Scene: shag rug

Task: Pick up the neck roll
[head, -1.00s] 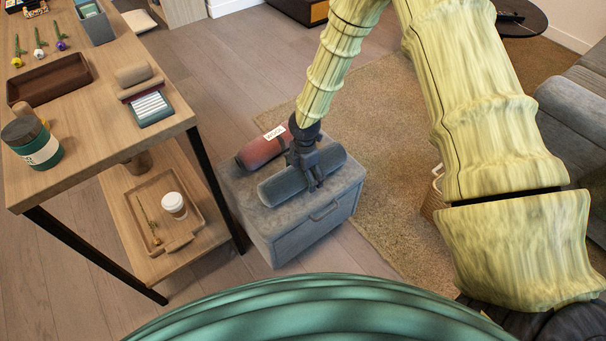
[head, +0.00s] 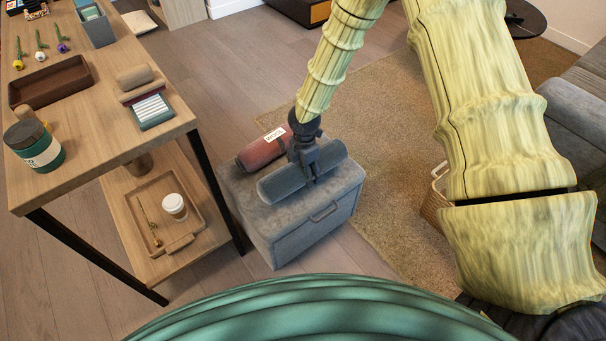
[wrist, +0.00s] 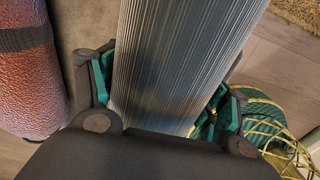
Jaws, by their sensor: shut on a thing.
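The neck roll, a grey-blue ribbed cylinder (head: 278,184), lies across the top of a grey storage ottoman (head: 300,240). My gripper (head: 308,172) comes down on it from above and is shut around its middle. In the wrist view the neck roll (wrist: 180,60) fills the space between the finger pads (wrist: 165,100), one on each side. I cannot tell whether it is clear of the ottoman top. A red roll with a white label (head: 262,152) lies beside it, towards the back left; it also shows at the left of the wrist view (wrist: 28,75).
A wooden shelf table (head: 120,140) stands to the left, with a tray (head: 182,243) and white cup (head: 174,206) on its lower shelf. A shag rug (head: 385,130), a basket (head: 433,205) and a grey sofa (head: 575,125) are to the right. Open wood floor lies behind.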

